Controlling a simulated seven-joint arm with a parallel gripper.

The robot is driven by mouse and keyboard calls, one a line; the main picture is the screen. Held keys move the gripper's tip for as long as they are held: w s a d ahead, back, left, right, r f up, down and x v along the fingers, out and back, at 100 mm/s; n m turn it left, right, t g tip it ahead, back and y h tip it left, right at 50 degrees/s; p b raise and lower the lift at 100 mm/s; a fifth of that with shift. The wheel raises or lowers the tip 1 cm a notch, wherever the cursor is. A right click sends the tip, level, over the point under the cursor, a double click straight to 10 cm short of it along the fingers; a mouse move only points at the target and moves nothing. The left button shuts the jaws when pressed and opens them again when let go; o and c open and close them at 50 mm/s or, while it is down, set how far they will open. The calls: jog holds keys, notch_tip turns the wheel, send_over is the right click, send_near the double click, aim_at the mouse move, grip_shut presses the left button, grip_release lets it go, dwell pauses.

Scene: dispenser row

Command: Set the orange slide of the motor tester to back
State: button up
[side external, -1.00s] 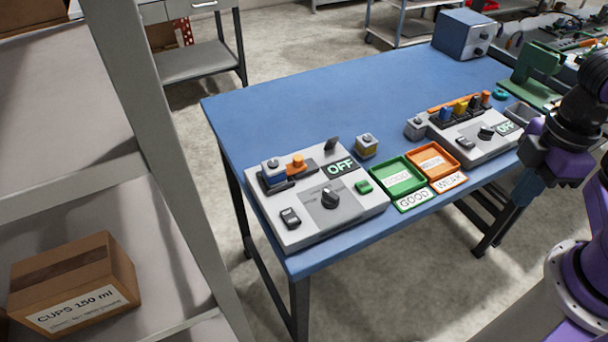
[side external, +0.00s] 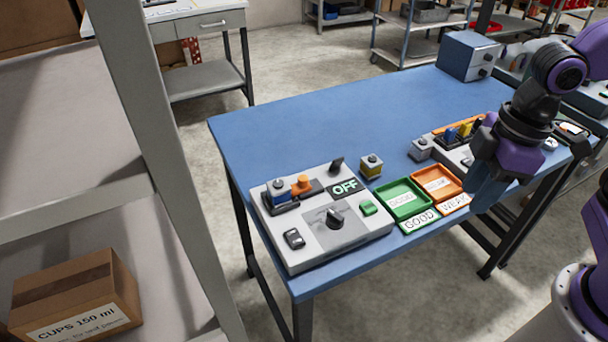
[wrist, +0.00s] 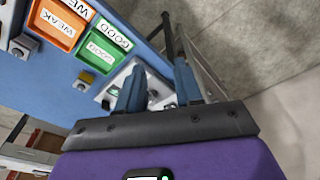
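A grey-white tester (side external: 335,232) with an OFF display stands at the table's left front. I take it for the motor tester. Its orange slide (side external: 302,185) sits in a dark slot along the upper left of its top, beside a blue block with a grey top (side external: 279,196). A dark knob (side external: 335,217) is in the middle. My gripper (side external: 484,200) hangs to the right, above the table's front edge by the WEAK tray, well apart from the tester. In the wrist view its blue fingers (wrist: 160,68) are apart and empty. The tester (wrist: 121,84) shows partly there; its slide is hidden.
A green tray (side external: 403,200) and an orange tray (side external: 437,183) lie right of the tester. A yellow-and-grey block (side external: 371,167) stands behind it. A second device (side external: 453,154) is partly hidden by my arm. The table's back left (side external: 290,130) is clear.

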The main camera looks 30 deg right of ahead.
jog(key=w+a+r+m+t+y, duration=0.1)
jog(key=w+a, duration=0.3)
jog(key=w, duration=0.3)
jog(key=w+a+r+m+t, duration=0.1)
jog(key=w+a+r, duration=0.1)
jog(key=w+a, duration=0.35)
jog(key=y, duration=0.1)
send_near(304, 178)
jog(key=shift+m+t, duration=0.3)
jog(key=x, duration=0.8)
jog(key=shift+s+a+f, duration=0.15)
jog(key=shift+f, duration=0.15)
grip_shut()
